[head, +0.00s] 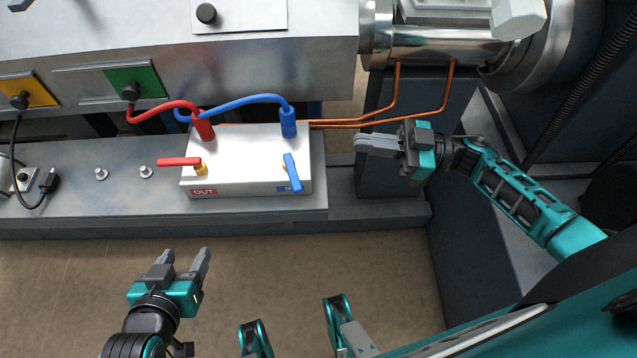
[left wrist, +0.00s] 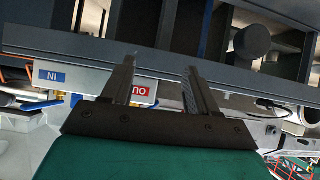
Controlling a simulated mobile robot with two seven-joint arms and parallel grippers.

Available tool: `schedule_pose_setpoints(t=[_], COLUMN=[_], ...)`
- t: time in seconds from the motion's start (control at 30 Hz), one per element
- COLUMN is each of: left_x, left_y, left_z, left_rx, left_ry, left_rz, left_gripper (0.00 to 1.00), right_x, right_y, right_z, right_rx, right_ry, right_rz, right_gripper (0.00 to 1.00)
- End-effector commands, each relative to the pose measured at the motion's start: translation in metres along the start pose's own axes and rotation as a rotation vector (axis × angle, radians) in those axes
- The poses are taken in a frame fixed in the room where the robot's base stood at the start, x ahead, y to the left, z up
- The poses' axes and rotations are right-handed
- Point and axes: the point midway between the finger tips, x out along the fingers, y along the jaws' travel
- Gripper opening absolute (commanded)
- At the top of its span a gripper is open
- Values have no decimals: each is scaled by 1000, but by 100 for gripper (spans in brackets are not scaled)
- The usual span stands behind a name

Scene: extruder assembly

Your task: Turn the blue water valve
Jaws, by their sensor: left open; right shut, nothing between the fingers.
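The blue water valve (head: 292,172) is a blue lever on the right front of a white box (head: 240,155), above a blue label mostly hidden by the lever. The lever points down, slightly tilted. A red valve lever (head: 180,162) lies level on the box's left, above a red OUT label. My right gripper (head: 356,143) is shut and empty, right of the box and apart from the blue lever. My left gripper (head: 187,252) is open and empty, below the box over the floor. The left wrist view shows its open fingers (left wrist: 158,80) and the blue label (left wrist: 52,77).
Red (head: 160,107) and blue (head: 240,101) hoses run above the box, and copper pipes (head: 395,95) leave it to the right. The box stands on a grey ledge (head: 90,215). A black plug (head: 48,182) with cable lies at the left. The floor in front is clear.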

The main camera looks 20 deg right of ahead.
Motion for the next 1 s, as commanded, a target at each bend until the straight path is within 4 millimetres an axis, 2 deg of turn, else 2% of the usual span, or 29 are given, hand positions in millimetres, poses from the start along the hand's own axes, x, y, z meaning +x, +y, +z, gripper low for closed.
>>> schedule_pose_setpoints(t=[0.03, 0.2, 0.37, 0.57, 0.8, 1.0], left_x=[6, 10, 11, 10, 10, 10], left_y=[1, 2, 1, 0, 0, 1], left_z=[5, 6, -1, -3, 0, 6], left_rx=[1, 2, 7, 9, 7, 6], left_ry=[5, 8, 22, 23, 19, 12], left_rz=[4, 8, 9, 9, 9, 9], left_gripper=[59, 59, 59, 59, 59, 59], right_x=[-11, -39, -45, -18, 32, 65], right_y=[-1, -9, -14, -24, -41, -52], right_z=[8, 12, 12, 14, 18, 22], right_rx=[22, 114, 152, 153, 151, 151], right_ry=[-25, -95, -120, -117, -115, -116], right_rz=[-79, -267, -324, -328, -326, -324], right_gripper=[0, 0, 0, 0, 0, 0])
